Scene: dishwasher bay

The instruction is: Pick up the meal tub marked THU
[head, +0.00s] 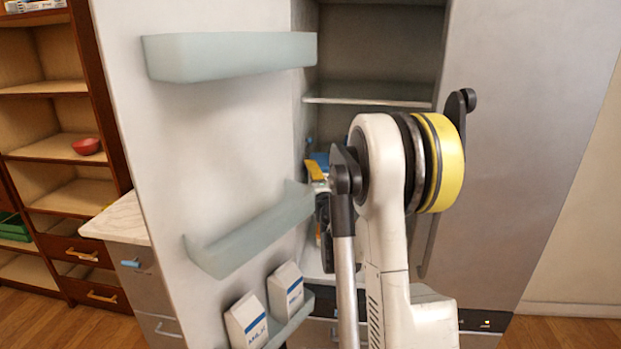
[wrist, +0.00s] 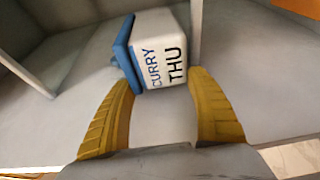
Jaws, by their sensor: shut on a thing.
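The meal tub (wrist: 165,50) is a white box with a blue lid, marked CURRY and THU. It shows in the wrist view inside the fridge, turned so that its lid faces left. My gripper (wrist: 165,95) has its two yellow fingers on either side of the tub's near end and is shut on it. In the head view my gripper (head: 316,172) is partly hidden behind my arm, inside the fridge opening. A bit of blue beside it there is too small to make out.
The open fridge door (head: 190,130) stands at left with door bins (head: 230,58) and two milk cartons (head: 246,320). A fridge shelf (head: 370,101) is above my gripper. A counter (head: 115,218) and a wooden shelf unit (head: 45,130) are farther left.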

